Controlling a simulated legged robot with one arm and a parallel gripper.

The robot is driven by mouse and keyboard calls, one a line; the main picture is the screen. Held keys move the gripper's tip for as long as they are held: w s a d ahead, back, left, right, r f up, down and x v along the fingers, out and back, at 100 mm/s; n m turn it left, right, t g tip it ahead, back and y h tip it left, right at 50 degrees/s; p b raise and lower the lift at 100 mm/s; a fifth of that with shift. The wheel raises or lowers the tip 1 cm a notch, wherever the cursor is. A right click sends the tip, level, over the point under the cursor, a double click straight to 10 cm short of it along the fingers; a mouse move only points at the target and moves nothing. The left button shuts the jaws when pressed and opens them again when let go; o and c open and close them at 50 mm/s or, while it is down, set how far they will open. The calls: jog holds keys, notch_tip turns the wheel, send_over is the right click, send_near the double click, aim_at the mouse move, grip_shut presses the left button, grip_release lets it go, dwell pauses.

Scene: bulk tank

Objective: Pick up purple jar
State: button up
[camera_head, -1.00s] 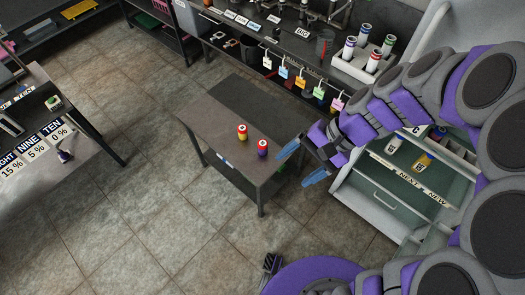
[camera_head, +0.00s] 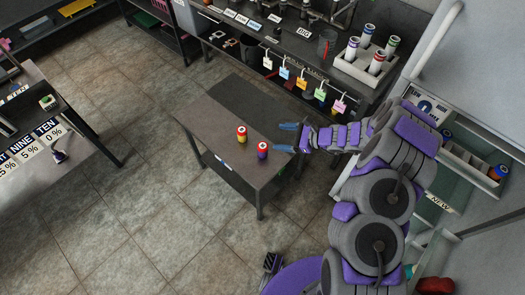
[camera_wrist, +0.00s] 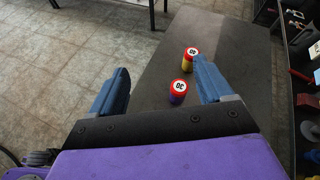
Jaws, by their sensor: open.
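The purple jar (camera_head: 262,151) has a red lid and stands upright on a small dark table (camera_head: 215,135). In the wrist view the purple jar (camera_wrist: 179,88) shows its red lid with a white "30" label, between my fingers in the picture, nearer the right one. A yellow jar (camera_head: 241,134) with a red lid stands just beside it; it also shows in the wrist view (camera_wrist: 189,60). My gripper (camera_head: 287,137) is open and empty, to the right of the purple jar and apart from it. Its blue fingers (camera_wrist: 160,85) point toward the table.
A bench at the back holds a white rack (camera_head: 367,68) of several tubes, with coloured tags (camera_head: 319,95) hanging at its front edge. An open drawer unit (camera_head: 470,160) is at the right. Tiled floor is clear left of the small table.

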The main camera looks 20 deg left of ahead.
jog(key=w+d+f+m+t+h, duration=0.15)
jog(key=d+f+m, duration=0.3)
jog(key=f, duration=0.85)
jog(key=b, duration=0.3)
send_near(262, 148)
jog(key=shift+t, duration=0.45)
jog(key=a+f, duration=0.1)
jog(key=w+a+f, duration=0.1)
jog(key=f, duration=0.1)
jog(key=a+f, duration=0.1)
jog(key=f, duration=0.1)
jog(key=shift+w+a, duration=0.2)
jog(key=shift+a, duration=0.1)
jog(key=shift+r+b+x, duration=0.15)
jog(key=shift+b+x, duration=0.35)
jog(key=shift+x, duration=1)
jog(key=shift+r+b+x, duration=0.15)
jog(key=shift+b+x, duration=0.3)
jog(key=shift+x, duration=1)
jog(key=shift+r, duration=0.1)
jog(key=c, duration=1.1)
